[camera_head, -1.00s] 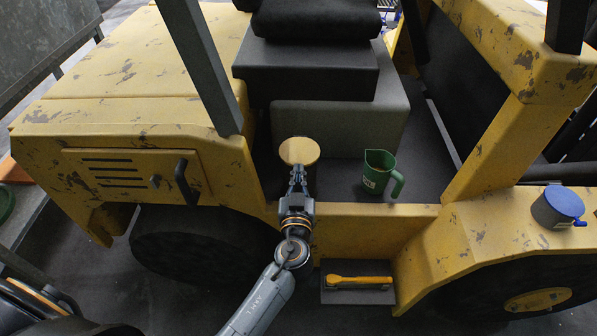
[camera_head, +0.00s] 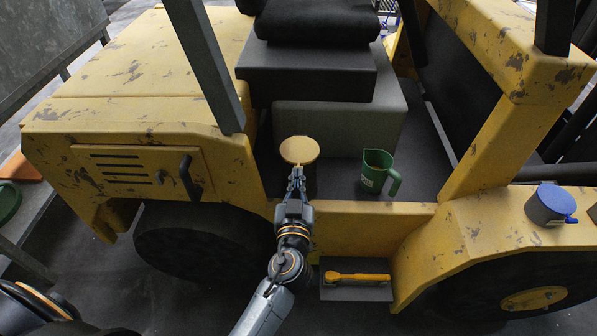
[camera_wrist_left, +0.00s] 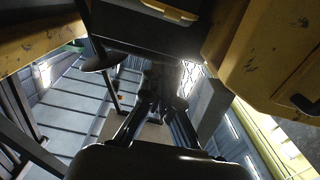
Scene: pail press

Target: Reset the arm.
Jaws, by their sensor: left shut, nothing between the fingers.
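My left gripper (camera_head: 297,178) points up and away, just below a round yellow disc (camera_head: 299,150) at the vehicle's open side. Its fingers are shut with nothing between them. In the head view the fingertips overlap or nearly reach the disc's lower edge; I cannot tell whether they touch it. The left wrist view shows the shut fingers (camera_wrist_left: 155,105) in the middle, with the dark underside of a disc (camera_wrist_left: 103,62) to their upper left, apart from them in the picture. My right gripper is not in view.
A green pitcher (camera_head: 377,172) stands on the dark floor of the yellow vehicle (camera_head: 340,222). A blue-lidded pot (camera_head: 550,206) sits on the right fender. A yellow-handled tool (camera_head: 357,278) lies on the step (camera_head: 345,293). The vehicle's side edge is close to my arm.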

